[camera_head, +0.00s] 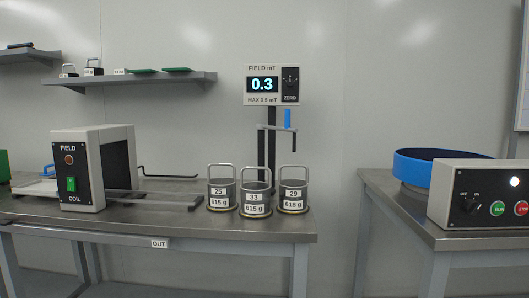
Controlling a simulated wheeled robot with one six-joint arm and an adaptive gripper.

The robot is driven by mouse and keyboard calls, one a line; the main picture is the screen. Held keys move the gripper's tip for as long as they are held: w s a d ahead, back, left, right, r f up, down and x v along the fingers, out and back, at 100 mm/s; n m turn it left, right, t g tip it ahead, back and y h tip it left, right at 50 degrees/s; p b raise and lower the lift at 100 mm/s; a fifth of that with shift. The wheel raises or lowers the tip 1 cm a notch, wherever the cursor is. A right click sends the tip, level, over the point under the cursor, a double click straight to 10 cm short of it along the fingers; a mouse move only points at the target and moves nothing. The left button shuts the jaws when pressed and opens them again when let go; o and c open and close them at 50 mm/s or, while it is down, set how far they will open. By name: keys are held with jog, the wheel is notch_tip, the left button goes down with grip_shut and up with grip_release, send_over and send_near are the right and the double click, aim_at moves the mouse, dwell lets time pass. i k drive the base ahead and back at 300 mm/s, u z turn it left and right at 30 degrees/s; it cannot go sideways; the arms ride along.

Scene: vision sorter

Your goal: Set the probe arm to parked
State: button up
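The probe arm (277,129) is a short dark bar on a black upright post (271,155) below the field meter. I see no marking for the arm's position. My gripper is not in view.
Three handled canisters, labelled 25 (221,191), 33 (256,199) and 29 (293,194), stand at the left bench's right end. A field coil housing (90,169) stands left of them, with rails between. A gap separates the right bench (385,200), bearing a blue bowl (412,171) and control box (470,185).

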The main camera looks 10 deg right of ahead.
aim_at(287, 128)
jog(key=u, duration=3.2)
jog(key=k, duration=1.9)
jog(key=z, duration=2.05)
